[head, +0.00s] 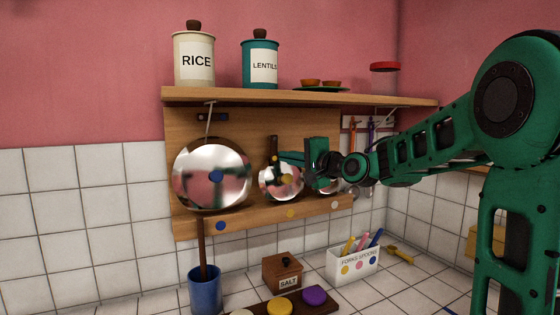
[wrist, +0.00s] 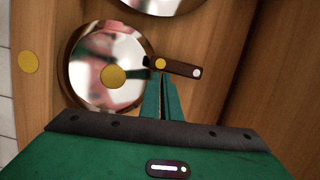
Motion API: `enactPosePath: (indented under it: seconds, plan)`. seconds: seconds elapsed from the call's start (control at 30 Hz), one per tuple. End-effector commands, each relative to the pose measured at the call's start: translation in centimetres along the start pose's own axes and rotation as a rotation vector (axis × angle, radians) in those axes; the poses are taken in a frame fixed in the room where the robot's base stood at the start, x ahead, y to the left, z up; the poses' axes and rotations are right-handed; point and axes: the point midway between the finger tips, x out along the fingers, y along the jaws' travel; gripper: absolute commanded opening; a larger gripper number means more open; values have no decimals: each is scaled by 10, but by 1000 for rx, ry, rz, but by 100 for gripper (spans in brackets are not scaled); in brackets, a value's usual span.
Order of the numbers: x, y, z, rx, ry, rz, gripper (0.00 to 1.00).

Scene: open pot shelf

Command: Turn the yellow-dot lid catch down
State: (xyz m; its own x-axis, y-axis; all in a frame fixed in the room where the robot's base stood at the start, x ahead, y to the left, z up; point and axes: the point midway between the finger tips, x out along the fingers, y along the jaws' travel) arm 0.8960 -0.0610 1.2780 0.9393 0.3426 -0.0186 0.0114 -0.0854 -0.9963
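The yellow-dot lid (head: 281,184) is a round shiny lid with a yellow knob, leaning against the wooden back panel. It also shows in the wrist view (wrist: 90,72). Its catch (wrist: 180,68) is a dark bar with a yellow dot and a white dot at its far end. In the head view the catch (head: 274,146) stands upright above the lid, its lower end at the lid's rim. My gripper (wrist: 161,77) has its fingers together with nothing seen between them. The fingertips are beside the catch's yellow-dot end; whether they touch it I cannot tell.
A larger blue-dot lid (head: 211,174) hangs to the left, its catch (head: 212,117) lying level. The upper shelf (head: 300,97) carries a rice jar (head: 194,58) and a lentils jar (head: 260,62). Below stand a blue cup (head: 205,292), a salt box (head: 282,273) and a utensil box (head: 352,265).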

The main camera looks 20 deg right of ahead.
Motion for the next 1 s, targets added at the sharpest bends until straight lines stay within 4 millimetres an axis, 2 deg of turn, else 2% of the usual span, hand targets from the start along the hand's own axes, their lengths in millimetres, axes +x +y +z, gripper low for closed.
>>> enactPosePath:
  seconds: [0.03,0.33,0.57,0.8,1.0]
  plan:
    - [2,1,9,4,-19,3,0]
    - [2,2,7,5,-26,5,0]
    - [-4,6,-25,4,-19,3,0]
    - [-54,6,-29,1,-14,-1,0]
    - [-86,6,-28,2,-17,-1,0]
